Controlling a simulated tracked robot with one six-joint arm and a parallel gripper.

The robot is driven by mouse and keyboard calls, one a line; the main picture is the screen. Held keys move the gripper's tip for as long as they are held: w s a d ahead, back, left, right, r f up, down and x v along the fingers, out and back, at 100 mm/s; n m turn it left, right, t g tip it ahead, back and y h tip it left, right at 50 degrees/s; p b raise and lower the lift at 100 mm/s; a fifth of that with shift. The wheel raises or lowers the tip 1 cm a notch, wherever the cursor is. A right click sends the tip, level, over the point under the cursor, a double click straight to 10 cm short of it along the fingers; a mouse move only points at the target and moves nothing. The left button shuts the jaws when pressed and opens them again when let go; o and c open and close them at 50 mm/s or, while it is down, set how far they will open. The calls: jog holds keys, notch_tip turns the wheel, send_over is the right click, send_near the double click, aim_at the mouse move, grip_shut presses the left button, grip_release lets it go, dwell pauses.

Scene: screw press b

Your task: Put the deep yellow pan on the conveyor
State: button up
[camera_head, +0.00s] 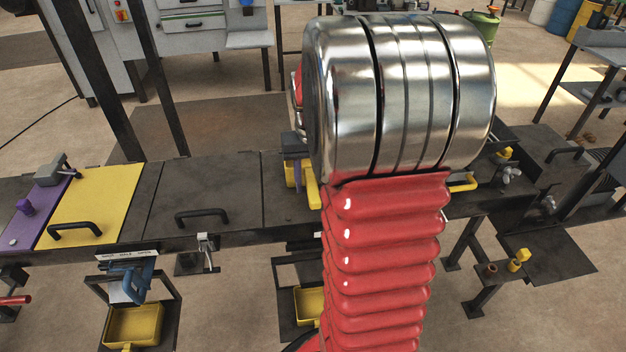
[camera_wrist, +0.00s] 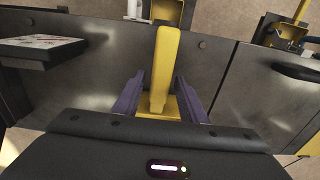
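A yellow pan (camera_head: 293,172) is on the dark bench, just left of my arm in the head view, partly hidden. In the wrist view, its upright-looking yellow handle (camera_wrist: 164,65) lies between the two purple fingers of my gripper (camera_wrist: 159,78). The fingers are apart, with a gap visible on the handle's left side and a narrower one on its right. Part of the pan's yellow body (camera_wrist: 150,107) shows low between the fingers. My arm covers much of the bench in the head view. I cannot tell which surface is the conveyor.
Other yellow pans sit on lower trays in front of the bench, at left (camera_head: 133,325) and middle (camera_head: 309,303). A yellow panel (camera_head: 90,205) with a black handle lies left. A dark panel (camera_head: 205,190) beside it is mostly bare. Yellow-handled parts (camera_head: 505,153) stand right.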

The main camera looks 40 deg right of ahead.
jog(key=shift+r, duration=0.15)
notch_tip(320, 180, up, 12)
jog(key=shift+s+a, duration=0.15)
jog(key=shift+s, duration=0.05)
dwell(0.5)
dwell(0.6)
jog(key=s+a+n+t, duration=0.2)
jog(key=s+a, duration=0.3)
jog(key=a, duration=0.8)
jog(key=s+a+f+n+t, duration=0.1)
jog(key=s+a+n+t, duration=0.2)
jog(key=a, duration=1)
jog(key=shift+s+a+n, duration=0.25)
jog(key=shift+s+n, duration=0.65)
jog(key=shift+s, duration=0.25)
jog(key=shift+f, duration=0.1)
